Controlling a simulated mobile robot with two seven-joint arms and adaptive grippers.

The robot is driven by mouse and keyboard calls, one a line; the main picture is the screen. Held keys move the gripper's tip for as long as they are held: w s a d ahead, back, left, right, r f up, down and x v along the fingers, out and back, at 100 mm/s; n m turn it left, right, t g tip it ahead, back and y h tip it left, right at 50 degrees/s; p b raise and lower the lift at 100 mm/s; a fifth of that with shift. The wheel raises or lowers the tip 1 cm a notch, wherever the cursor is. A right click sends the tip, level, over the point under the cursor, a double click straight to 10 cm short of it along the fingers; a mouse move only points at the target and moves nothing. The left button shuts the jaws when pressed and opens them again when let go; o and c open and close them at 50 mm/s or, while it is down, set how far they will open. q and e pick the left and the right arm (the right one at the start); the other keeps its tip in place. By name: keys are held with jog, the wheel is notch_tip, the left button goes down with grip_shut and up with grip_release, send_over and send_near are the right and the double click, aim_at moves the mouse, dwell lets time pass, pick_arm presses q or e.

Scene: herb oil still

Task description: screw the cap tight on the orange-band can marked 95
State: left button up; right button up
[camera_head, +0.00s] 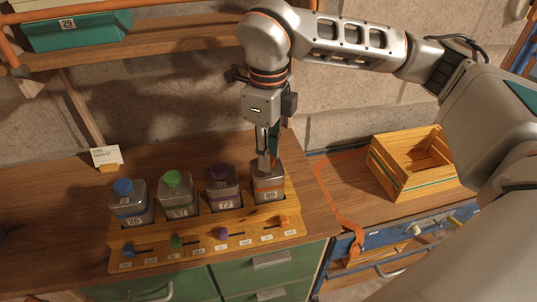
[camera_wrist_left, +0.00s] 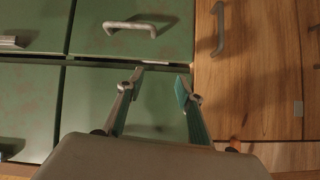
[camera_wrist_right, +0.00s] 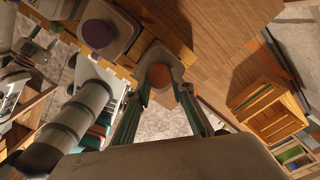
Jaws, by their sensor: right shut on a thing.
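The can marked 95 (camera_head: 268,190) has an orange band and stands upright in the right-hand slot of the wooden rack (camera_head: 150,262). My right gripper (camera_head: 265,163) points straight down at its top and is shut on the orange cap (camera_wrist_right: 160,77). In the right wrist view, the fingers (camera_wrist_right: 164,86) sit on either side of the cap, on the can's neck area. The head view hides the cap behind the fingers, so its tightness cannot be seen. My left gripper (camera_wrist_left: 159,82) is open and empty in front of green drawers, outside the head view.
Cans with blue (camera_head: 123,187), green (camera_head: 174,179) and purple (camera_head: 221,172) caps stand left of can 95. Coloured sliders line the rack's front. An orange strap (camera_head: 330,195) and a wooden crate (camera_head: 403,181) lie to the right. A shelf (camera_head: 160,42) hangs at upper left.

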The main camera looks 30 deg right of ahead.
jog(key=shift+w+m, duration=0.15)
jog(key=shift+m, duration=0.75)
jog(key=o, duration=1.2)
jog(key=shift+c, duration=0.3)
